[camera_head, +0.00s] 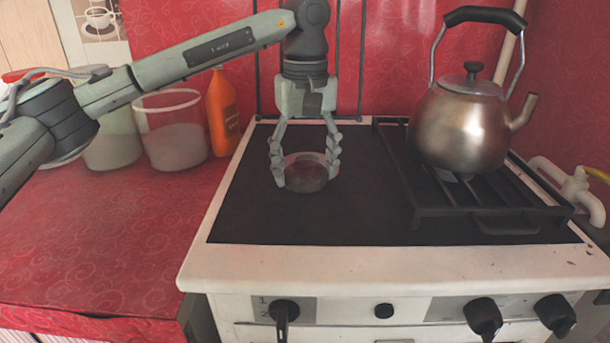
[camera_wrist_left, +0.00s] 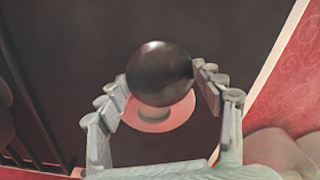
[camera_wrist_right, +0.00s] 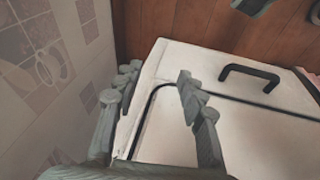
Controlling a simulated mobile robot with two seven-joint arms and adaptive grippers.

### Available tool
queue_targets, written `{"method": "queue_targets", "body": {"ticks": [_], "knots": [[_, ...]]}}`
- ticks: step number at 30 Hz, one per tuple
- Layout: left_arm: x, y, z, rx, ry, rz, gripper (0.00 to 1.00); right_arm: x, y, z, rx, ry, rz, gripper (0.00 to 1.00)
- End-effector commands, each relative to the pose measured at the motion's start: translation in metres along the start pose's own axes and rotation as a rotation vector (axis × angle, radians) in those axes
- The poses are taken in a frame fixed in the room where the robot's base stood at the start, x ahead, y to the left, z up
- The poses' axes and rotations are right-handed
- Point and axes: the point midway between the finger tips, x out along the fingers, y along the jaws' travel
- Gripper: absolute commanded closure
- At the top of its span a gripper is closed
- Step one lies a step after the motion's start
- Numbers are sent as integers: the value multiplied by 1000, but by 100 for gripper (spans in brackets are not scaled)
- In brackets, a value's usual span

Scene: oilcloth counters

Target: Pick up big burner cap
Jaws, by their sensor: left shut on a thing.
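The big burner cap, a dark round disc (camera_wrist_left: 160,72), is between the fingers of my left gripper (camera_wrist_left: 163,80). It looks lifted and tilted over a paler round burner base (camera_wrist_left: 165,118), though I cannot tell the gap. In the head view my left gripper (camera_head: 305,176) points straight down over the left part of the stove top, its fingers on both sides of the cap (camera_head: 304,166). My right gripper (camera_wrist_right: 155,85) shows only in the right wrist view. Its fingers are spread with nothing between them.
A metal kettle (camera_head: 462,128) stands on a black grate (camera_head: 485,212) at the right of the stove. Glass jars (camera_head: 175,140) and an orange bottle (camera_head: 222,112) stand on the red counter (camera_head: 90,240) to the left. A white lid with a black handle (camera_wrist_right: 249,73) is near my right gripper.

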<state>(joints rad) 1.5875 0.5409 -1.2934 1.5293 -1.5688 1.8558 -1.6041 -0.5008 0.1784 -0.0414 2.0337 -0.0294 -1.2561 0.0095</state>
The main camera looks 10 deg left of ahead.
Motion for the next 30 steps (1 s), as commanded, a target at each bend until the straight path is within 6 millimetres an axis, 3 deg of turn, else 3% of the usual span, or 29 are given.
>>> {"method": "queue_targets", "body": {"ticks": [2,10,11,12,19,30], "knots": [[1,0,0,0,-1,-1,78,0,0,2,0,-4,0,60],[-2,0,0,0,-1,-2,79,2,-2,10,-1,-16,-2,60],[-3,0,0,0,-1,-2,86,2,-2,10,0,-17,-2,60],[-6,0,0,0,-1,-1,94,2,-2,10,0,-18,-2,60],[-40,1,0,1,2,2,95,0,-1,8,1,-16,0,60],[-91,-81,-13,-4,4,1,95,-22,3,-6,5,13,7,60]]}}
